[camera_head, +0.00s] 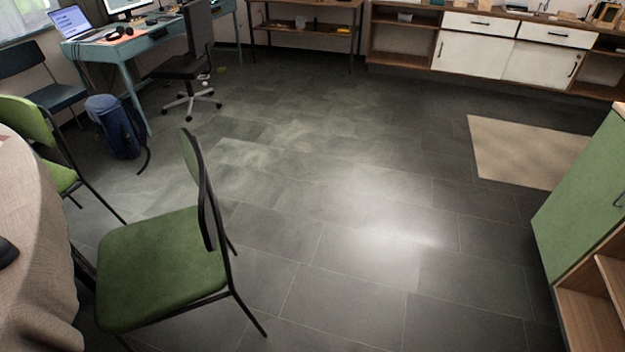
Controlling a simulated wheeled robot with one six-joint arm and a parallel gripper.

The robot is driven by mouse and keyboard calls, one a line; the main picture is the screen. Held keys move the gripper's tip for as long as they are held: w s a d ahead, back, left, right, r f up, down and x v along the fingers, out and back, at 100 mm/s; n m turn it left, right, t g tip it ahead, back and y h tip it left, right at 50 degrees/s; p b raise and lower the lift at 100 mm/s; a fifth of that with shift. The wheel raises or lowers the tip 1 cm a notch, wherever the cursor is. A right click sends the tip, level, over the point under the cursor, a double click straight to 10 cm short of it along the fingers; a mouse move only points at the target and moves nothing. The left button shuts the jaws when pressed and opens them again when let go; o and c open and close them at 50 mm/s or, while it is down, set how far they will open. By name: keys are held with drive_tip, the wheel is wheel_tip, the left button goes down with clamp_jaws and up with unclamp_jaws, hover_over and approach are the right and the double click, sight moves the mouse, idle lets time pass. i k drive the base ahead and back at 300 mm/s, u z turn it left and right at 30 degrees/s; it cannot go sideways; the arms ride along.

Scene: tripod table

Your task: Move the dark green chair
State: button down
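A dark green chair (160,266) with a black metal frame stands at the lower left, close beside a table with a cloth. Its backrest (191,160) is seen nearly edge-on, on the side away from the table. A second, lighter green chair (28,122) stands farther left, partly hidden by the table and cut by the picture's edge. My gripper is not in view.
The cloth-covered table (35,240) fills the left edge. A blue backpack (112,128), a dark office chair (183,66) and a teal desk (130,48) stand behind. A green cabinet (580,195) is at right. The tiled floor (370,200) between is clear.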

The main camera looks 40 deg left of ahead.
sight(148, 271)
drive_tip(key=u, duration=0.1)
drive_tip(key=i, duration=2)
drive_tip(key=u, duration=0.75)
drive_tip(key=i, duration=1)
drive_tip(key=u, duration=1.9)
drive_tip(key=i, duration=0.85)
drive_tip(key=u, duration=0.6)
